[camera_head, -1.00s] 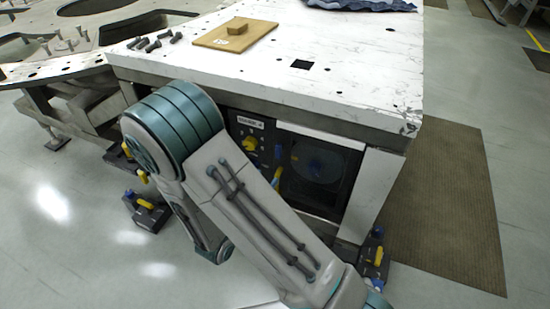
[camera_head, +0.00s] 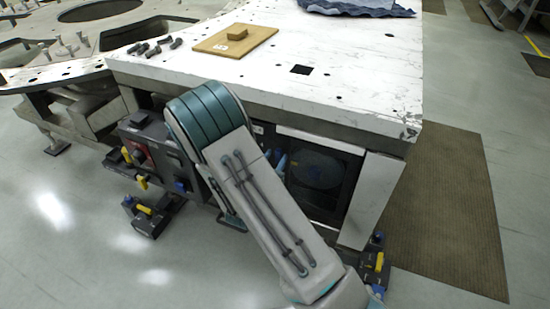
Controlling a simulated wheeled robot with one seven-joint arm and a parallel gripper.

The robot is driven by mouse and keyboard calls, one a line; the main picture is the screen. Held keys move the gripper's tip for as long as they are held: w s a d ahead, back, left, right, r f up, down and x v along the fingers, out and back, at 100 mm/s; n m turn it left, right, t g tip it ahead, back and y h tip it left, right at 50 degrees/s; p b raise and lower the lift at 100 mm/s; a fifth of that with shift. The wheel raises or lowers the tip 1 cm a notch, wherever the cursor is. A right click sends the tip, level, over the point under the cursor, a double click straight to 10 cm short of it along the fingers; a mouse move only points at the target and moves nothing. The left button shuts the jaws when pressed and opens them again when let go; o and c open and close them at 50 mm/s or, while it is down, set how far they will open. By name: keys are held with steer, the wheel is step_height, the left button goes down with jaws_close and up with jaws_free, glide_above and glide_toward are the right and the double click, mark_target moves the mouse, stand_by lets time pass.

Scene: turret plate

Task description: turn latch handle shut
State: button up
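The front of the white-topped bench holds a cabinet door (camera_head: 318,172) with a dark window, through which a round shape shows faintly. The door looks closed against its frame. A small blue piece (camera_head: 281,162) shows beside the door's left edge, right against my arm's outline; I cannot tell whether it is part of a latch handle. No latch handle can be made out clearly, and my arm covers the panel left of the door. My gripper is not visible; the far part of my arm is hidden behind the elbow and upper link.
A dark control box (camera_head: 160,155) with yellow, red and blue parts is left of my elbow. The white bench top (camera_head: 340,60) carries a wooden board (camera_head: 235,40), dark bolts (camera_head: 155,47) and a blue cloth (camera_head: 358,8). A brown mat (camera_head: 440,210) lies on the floor at right.

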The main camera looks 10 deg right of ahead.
steer(key=shift+w+d, duration=0.2)
steer(key=shift+w, duration=0.05)
jaws_close()
